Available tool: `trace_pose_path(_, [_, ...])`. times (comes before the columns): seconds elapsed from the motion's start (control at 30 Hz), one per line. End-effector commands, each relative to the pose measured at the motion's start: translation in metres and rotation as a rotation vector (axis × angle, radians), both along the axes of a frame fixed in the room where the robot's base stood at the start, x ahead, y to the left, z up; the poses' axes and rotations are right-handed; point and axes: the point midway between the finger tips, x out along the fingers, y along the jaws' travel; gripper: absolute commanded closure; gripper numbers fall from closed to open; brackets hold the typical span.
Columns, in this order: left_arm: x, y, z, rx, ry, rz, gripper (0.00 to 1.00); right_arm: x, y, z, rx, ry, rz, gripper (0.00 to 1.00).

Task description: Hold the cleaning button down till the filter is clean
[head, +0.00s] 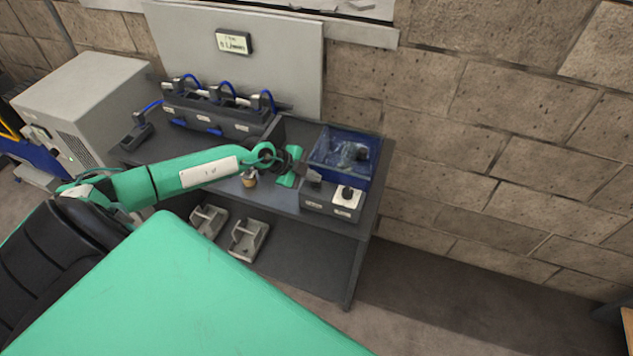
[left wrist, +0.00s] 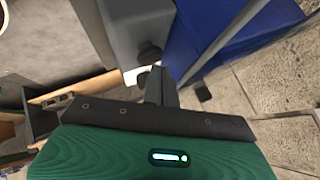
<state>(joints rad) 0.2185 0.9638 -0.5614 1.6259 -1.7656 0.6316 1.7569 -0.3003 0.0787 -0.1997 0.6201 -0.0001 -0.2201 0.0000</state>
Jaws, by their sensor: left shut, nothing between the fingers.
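My left gripper (head: 313,178) is shut and empty over the right part of the dark bench, just left of a black button. That button (head: 347,192) sits on a white plate on the low grey control box (head: 327,208). In the head view the fingertips look apart from the button. In the left wrist view the shut fingers (left wrist: 160,86) point at a grey surface with a black round part (left wrist: 150,52), which may be the button. A clear blue bin (head: 365,175) stands behind the box, with a greyish thing (head: 347,155) inside. My right gripper is out of view.
A small display (head: 233,41) hangs on the wall panel; its text is too small to read surely. A dark rack (head: 225,118) with blue cables stands at the bench back. A small brownish item (head: 249,180) lies below my arm. Metal trays (head: 248,238) rest on the lower shelf.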

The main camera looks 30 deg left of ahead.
Motion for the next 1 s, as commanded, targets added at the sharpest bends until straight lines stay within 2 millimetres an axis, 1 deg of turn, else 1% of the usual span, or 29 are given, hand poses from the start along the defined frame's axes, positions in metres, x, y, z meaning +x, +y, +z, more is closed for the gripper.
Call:
trace_pose_path(0.37, [0.0001,0.0002,-0.0006,0.0,0.0,0.0,1.0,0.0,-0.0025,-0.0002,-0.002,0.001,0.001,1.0])
trace_pose_path(1.0, [-0.0001,0.0005,-0.0086,0.0,0.002,0.001,1.0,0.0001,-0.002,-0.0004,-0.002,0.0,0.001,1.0])
